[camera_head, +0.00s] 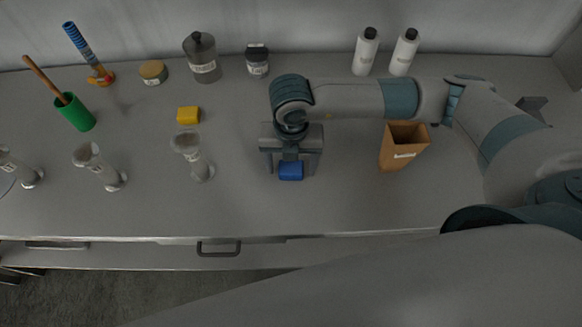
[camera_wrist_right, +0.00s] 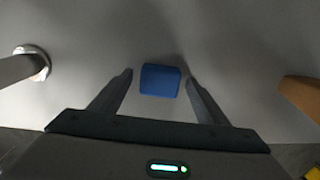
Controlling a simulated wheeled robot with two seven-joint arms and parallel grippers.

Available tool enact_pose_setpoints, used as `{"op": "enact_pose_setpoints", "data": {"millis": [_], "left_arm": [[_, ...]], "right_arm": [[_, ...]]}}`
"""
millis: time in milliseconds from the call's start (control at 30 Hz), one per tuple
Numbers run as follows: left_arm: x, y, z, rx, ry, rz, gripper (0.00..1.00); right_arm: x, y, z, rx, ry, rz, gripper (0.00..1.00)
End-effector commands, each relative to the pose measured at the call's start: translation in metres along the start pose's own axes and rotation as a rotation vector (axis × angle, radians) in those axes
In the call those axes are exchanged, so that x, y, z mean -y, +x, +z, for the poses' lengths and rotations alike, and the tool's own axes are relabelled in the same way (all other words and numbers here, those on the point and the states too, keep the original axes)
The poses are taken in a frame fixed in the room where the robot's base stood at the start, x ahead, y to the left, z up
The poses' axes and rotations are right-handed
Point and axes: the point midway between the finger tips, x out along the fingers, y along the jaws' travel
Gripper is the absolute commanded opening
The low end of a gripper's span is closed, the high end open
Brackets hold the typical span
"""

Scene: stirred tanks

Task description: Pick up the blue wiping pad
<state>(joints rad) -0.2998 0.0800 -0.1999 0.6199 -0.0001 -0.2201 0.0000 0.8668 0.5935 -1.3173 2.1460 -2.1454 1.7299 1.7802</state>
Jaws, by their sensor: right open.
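The blue wiping pad (camera_head: 291,171) lies on the grey worktop in front of the middle of the head view. My right gripper (camera_head: 290,165) is above it, pointing down, with its fingers either side of the pad in the picture. In the right wrist view the pad (camera_wrist_right: 160,80) shows between the two open fingertips (camera_wrist_right: 160,76), with a gap on each side. I cannot tell how high the fingertips are above the worktop. My left gripper is not in view.
A brown open box (camera_head: 403,148) stands right of the gripper. A glass-like vessel (camera_head: 194,157) stands to the left, with a yellow block (camera_head: 188,115) behind it. Jars (camera_head: 203,58) and two white bottles (camera_head: 366,52) stand at the back. The worktop's front is clear.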

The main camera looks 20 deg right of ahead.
Motion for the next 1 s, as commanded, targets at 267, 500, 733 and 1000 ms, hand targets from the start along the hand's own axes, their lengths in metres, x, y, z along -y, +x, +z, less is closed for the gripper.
{"op": "enact_pose_setpoints", "data": {"millis": [267, 500, 733, 1000], "left_arm": [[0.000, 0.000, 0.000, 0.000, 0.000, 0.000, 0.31], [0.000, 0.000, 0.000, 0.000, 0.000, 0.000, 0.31], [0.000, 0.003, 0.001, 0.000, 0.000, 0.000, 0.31], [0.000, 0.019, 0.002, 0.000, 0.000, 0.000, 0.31]], "right_arm": [[0.000, 0.000, 0.000, 0.000, 0.000, 0.000, 0.30], [0.000, -0.001, 0.000, 0.000, 0.000, 0.000, 0.25], [-0.001, -0.004, 0.000, 0.001, 0.000, 0.001, 0.25], [-0.002, -0.030, 0.001, 0.003, -0.001, 0.005, 0.25]]}}
